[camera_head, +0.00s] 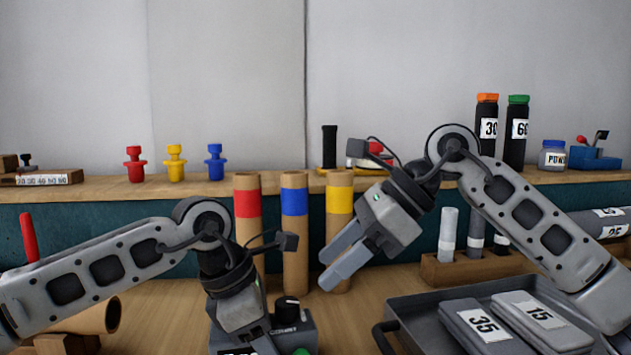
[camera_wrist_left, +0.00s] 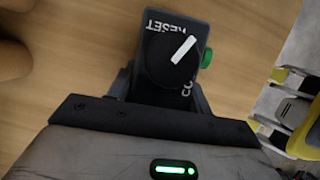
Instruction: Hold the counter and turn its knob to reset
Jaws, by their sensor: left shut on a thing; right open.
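The counter (camera_head: 307,326) is a dark box on the table with a black knob (camera_head: 287,308), a COUNT label and a green button low on its front. In the left wrist view the counter (camera_wrist_left: 200,22) shows a RESET label at the top; the white mark on its knob (camera_wrist_left: 165,65) slants to the upper right, and the green button (camera_wrist_left: 207,58) is at its side. My left gripper (camera_wrist_left: 165,92) is shut on the counter's body; its fingertips are mostly hidden. My right gripper (camera_head: 325,274) is open and empty, above and right of the counter.
Cardboard tubes with red (camera_head: 247,204), blue (camera_head: 294,201) and yellow (camera_head: 339,200) bands stand behind the counter. A grey tray (camera_head: 412,315) with numbered pieces lies to the right. A shelf (camera_head: 100,195) with small items runs along the back.

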